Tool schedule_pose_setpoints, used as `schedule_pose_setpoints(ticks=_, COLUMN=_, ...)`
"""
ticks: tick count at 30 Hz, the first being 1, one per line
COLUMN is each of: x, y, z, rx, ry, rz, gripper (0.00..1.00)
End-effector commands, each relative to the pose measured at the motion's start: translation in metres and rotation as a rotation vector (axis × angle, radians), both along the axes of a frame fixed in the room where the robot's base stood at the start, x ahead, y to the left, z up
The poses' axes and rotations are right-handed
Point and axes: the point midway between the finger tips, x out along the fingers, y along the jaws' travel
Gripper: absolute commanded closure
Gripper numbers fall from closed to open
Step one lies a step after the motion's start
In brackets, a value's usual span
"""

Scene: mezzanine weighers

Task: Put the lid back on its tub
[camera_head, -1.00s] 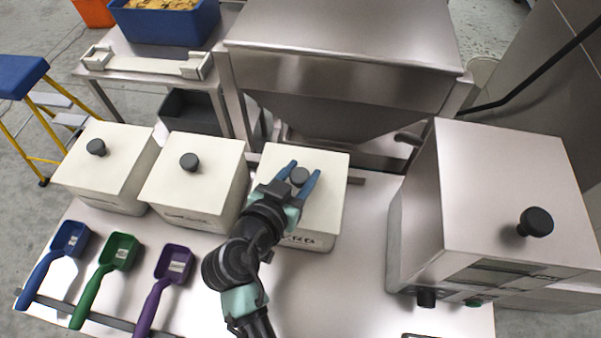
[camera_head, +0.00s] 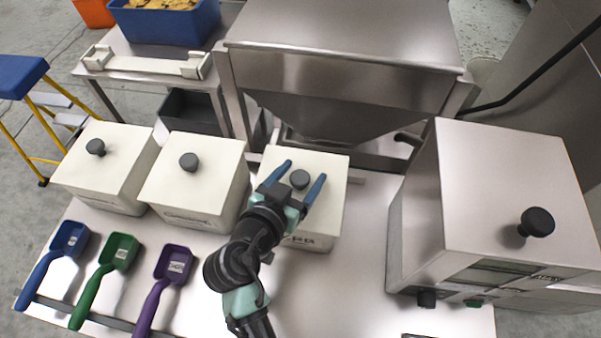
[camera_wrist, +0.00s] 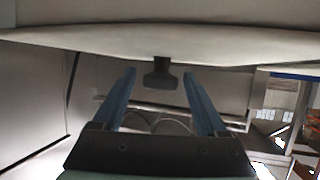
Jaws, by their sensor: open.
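Three white tubs with lids and dark round knobs stand in a row on the steel bench. The right tub (camera_head: 316,226) has its lid (camera_head: 325,168) on top, and its dark knob (camera_head: 299,179) sits between my fingers. My gripper (camera_head: 302,171) is open, with one blue finger on each side of the knob, apart from it. The wrist view also shows the knob (camera_wrist: 160,75) between the open fingers. The middle tub (camera_head: 195,180) and the left tub (camera_head: 107,170) both have lids on. Whether the right lid is fully seated cannot be told.
Blue (camera_head: 66,240), green (camera_head: 121,250) and purple (camera_head: 175,265) scoops lie at the bench's front left. A steel box with a knob (camera_head: 500,190) stands on the right. A steel hopper (camera_head: 340,75) is behind. Bare bench lies between the right tub and the steel box.

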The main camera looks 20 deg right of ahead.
Motion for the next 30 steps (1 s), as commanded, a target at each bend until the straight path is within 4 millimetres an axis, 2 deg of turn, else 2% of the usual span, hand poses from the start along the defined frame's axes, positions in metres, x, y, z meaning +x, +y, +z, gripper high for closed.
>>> schedule_pose_setpoints(ticks=4, x=-0.011, y=0.014, z=0.008, rx=-0.001, ry=-0.001, rz=0.003, gripper=0.25)
schedule_pose_setpoints(ticks=15, x=-0.058, y=0.068, z=0.037, rx=0.002, ry=-0.001, rz=0.004, gripper=0.25)
schedule_pose_setpoints(ticks=21, x=-0.071, y=0.082, z=0.046, rx=-0.001, ry=-0.001, rz=0.002, gripper=0.25)
schedule_pose_setpoints(ticks=26, x=-0.071, y=0.084, z=0.049, rx=0.001, ry=-0.003, rz=0.004, gripper=0.25)
schedule_pose_setpoints(ticks=29, x=-0.054, y=0.085, z=0.066, rx=0.008, ry=-0.034, rz=0.052, gripper=0.25)
schedule_pose_setpoints(ticks=30, x=-0.040, y=0.087, z=0.080, rx=0.013, ry=-0.062, rz=0.094, gripper=0.25)
